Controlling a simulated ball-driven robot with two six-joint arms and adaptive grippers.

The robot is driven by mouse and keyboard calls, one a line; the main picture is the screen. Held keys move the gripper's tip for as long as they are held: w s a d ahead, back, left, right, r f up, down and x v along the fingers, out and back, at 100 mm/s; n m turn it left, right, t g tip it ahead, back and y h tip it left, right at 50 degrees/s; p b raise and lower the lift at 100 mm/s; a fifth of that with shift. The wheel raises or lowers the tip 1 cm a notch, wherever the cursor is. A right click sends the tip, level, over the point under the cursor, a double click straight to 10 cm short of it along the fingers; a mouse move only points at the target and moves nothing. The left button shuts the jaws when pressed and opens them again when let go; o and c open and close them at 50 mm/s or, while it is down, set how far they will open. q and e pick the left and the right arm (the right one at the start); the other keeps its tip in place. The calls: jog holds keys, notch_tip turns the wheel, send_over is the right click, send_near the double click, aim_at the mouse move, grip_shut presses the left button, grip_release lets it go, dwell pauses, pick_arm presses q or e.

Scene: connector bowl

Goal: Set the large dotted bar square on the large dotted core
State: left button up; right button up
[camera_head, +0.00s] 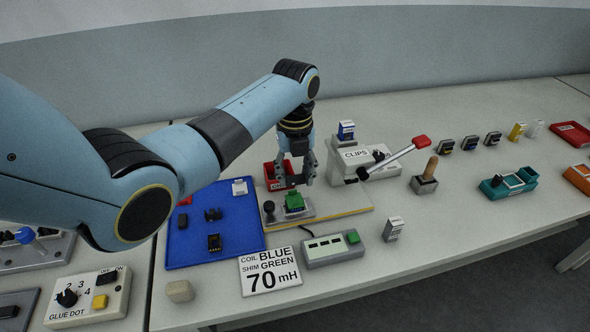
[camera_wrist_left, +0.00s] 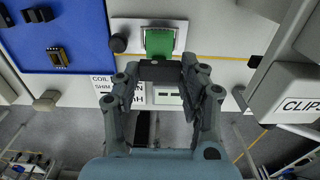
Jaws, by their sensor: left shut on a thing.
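My left gripper (camera_head: 298,179) hangs above the small fixture, jaws pointing down. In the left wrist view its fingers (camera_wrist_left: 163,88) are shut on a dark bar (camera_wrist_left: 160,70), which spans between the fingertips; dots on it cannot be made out. A green coil block (camera_head: 294,201) sits in the fixture (camera_head: 308,211), just below the gripper. The green block also shows in the left wrist view (camera_wrist_left: 159,42), beyond the bar. The core is not clearly seen; it may be in or under the green block. Whether bar and block touch cannot be told. My right gripper is not in view.
A blue mat (camera_head: 190,251) with several small dark parts lies to the left. A red bin (camera_head: 271,183) stands behind the gripper. The white CLIPS box (camera_head: 352,156) with a red-tipped lever (camera_head: 400,155) is close on the right. A sign (camera_head: 270,271) and green-button box (camera_head: 332,251) lie in front.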

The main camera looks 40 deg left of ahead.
aim_at(295, 200)
pick_arm(q)
jog(key=shift+f, duration=0.55)
jog(key=shift+f+b, duration=0.25)
jog(key=shift+b, duration=0.15)
jog(key=shift+f+b, duration=0.5)
jog(key=shift+f, duration=0.45)
jog(key=shift+f+b, duration=0.7)
jog(key=shift+f, duration=0.45)
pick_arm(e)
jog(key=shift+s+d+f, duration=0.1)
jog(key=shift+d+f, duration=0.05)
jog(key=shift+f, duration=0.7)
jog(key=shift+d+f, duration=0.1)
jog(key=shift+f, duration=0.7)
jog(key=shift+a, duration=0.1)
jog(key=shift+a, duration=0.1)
pick_arm(q)
jog(key=o, duration=1.2)
